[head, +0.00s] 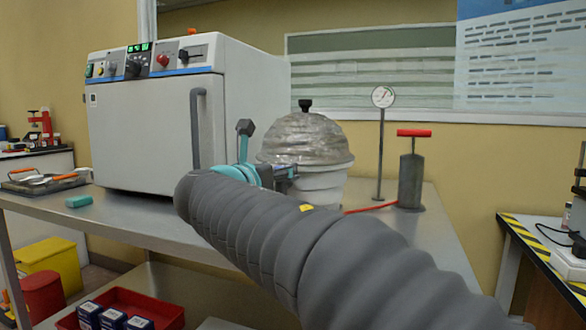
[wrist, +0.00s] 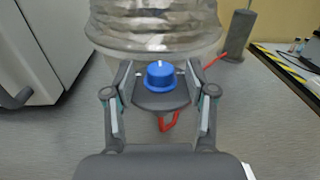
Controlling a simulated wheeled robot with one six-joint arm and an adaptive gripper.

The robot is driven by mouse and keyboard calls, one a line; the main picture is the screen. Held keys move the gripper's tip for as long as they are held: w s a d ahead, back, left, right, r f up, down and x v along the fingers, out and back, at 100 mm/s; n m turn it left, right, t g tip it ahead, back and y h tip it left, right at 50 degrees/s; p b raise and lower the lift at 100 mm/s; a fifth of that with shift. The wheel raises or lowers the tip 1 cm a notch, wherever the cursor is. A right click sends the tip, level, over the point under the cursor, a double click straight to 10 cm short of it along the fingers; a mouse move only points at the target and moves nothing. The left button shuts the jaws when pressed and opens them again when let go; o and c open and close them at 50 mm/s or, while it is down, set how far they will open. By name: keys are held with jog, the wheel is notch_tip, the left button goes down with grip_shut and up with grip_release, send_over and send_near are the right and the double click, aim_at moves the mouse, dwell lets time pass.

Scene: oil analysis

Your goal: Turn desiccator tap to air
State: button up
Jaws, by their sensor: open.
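The desiccator (head: 306,140) is a clear-domed vessel with a black knob on top and a white lower body. It stands on the steel bench, partly hidden by my arm in the head view. Its blue tap knob (wrist: 160,74) shows in the wrist view, on a dark mount at the front, with a white mark on it. My gripper (wrist: 160,84) is open, with one finger on each side of the tap. Whether the fingers touch the knob cannot be told. In the head view my gripper (head: 284,172) is at the desiccator's front.
A white oven (head: 150,130) stands left of the desiccator. A dial gauge (head: 383,97) on a post and a grey hand pump (head: 411,180) with a red handle and red hose stand to the right. A red loop (wrist: 167,122) hangs below the tap.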

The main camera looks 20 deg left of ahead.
jog(key=shift+w+d, duration=0.15)
jog(key=shift+w, duration=1)
grip_shut()
jog(key=shift+y, duration=0.4)
jog(key=n+y+b, duration=0.1)
jog(key=n+y, duration=0.1)
jog(key=y, duration=0.2)
jog(key=n+y+b, duration=0.1)
jog(key=n+y, duration=0.2)
jog(key=y, duration=0.1)
jog(key=shift+d+n+g, duration=0.15)
jog(key=shift+n+g, duration=0.15)
jog(key=shift+g, duration=0.1)
jog(key=shift+n+g+y, duration=0.7)
jog(key=shift+n+y, duration=0.3)
jog(key=shift+y, duration=0.4)
jog(key=shift+n+g+y+b, duration=0.3)
jog(key=shift+n+g+y, duration=0.1)
jog(key=shift+y, duration=0.3)
jog(key=shift+s+a+r+n+g+y+b, duration=0.1)
jog(key=shift+n+g+y+b, duration=0.05)
jog(key=shift+n+g+y, duration=0.8)
jog(key=shift+a+n+g+y+b, duration=0.1)
jog(key=shift+n+g+y+b, duration=0.05)
jog(key=shift+n+g+y, duration=0.8)
